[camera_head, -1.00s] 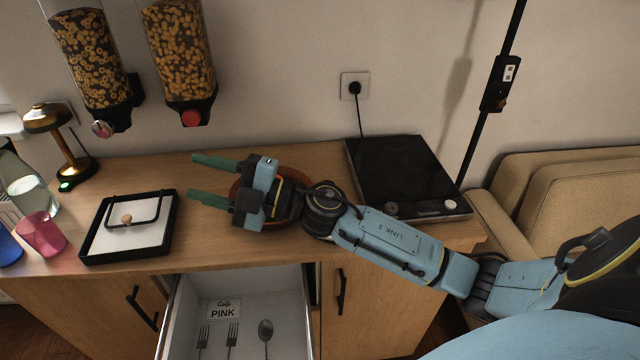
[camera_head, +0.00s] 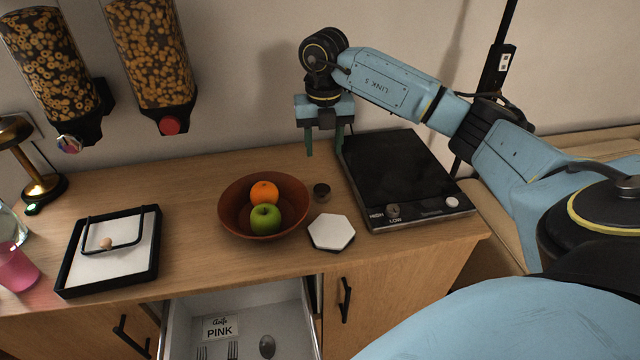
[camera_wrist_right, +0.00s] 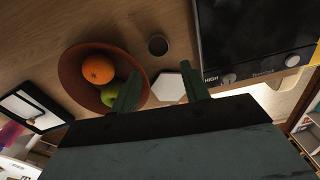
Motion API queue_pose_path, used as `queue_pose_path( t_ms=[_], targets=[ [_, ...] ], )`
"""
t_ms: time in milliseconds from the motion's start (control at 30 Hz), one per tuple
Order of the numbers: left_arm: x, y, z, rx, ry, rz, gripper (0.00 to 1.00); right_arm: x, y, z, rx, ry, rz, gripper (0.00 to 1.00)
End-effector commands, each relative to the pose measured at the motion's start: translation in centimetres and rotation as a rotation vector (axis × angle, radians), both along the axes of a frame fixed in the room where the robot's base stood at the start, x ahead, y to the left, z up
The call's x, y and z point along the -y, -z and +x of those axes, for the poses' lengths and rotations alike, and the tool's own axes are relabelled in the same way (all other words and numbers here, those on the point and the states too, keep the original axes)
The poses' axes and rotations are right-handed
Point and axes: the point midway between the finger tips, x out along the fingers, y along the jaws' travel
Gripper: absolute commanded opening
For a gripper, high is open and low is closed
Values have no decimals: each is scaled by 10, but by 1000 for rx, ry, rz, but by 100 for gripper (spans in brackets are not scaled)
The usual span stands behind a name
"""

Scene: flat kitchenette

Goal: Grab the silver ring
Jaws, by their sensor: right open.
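A small round dark-grey metallic piece (camera_head: 321,192), seemingly the silver ring, sits on the wooden counter between the fruit bowl and the hotplate. It also shows in the right wrist view (camera_wrist_right: 158,45), beyond the fingertips; its centre looks dark. My right gripper (camera_head: 324,152) points down above the counter, behind the ring in the head view. Its two green fingers are apart with nothing between them. They also show in the right wrist view (camera_wrist_right: 160,72). My left gripper is in no view.
A brown bowl (camera_head: 234,221) holds an orange (camera_head: 264,193) and a green apple (camera_head: 265,218). A white hexagonal coaster (camera_head: 332,232) lies in front of the ring. A black hotplate (camera_head: 395,170) stands right. A black tray (camera_head: 154,258) lies left. The drawer (camera_head: 270,303) below is open.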

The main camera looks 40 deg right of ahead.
Motion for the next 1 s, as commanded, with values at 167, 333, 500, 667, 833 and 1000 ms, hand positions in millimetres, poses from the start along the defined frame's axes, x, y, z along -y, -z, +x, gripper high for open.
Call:
queue_pose_path(
  t_ms=[167, 333, 500, 667, 833, 1000],
  targets=[
    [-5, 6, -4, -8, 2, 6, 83, -1, 40, -1, -4, -3, 3, 45],
    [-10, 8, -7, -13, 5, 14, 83, -2, 61, -1, -3, -4, 4, 45],
    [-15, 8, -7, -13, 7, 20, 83, -2, 69, 0, 0, -6, 5, 45],
    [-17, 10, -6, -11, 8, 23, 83, -4, 87, -1, -3, -6, 7, 45],
    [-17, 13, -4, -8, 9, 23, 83, -5, 113, 0, -2, -5, 6, 45],
    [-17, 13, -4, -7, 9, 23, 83, -5, 118, 0, 0, -5, 4, 45]
  ],
)
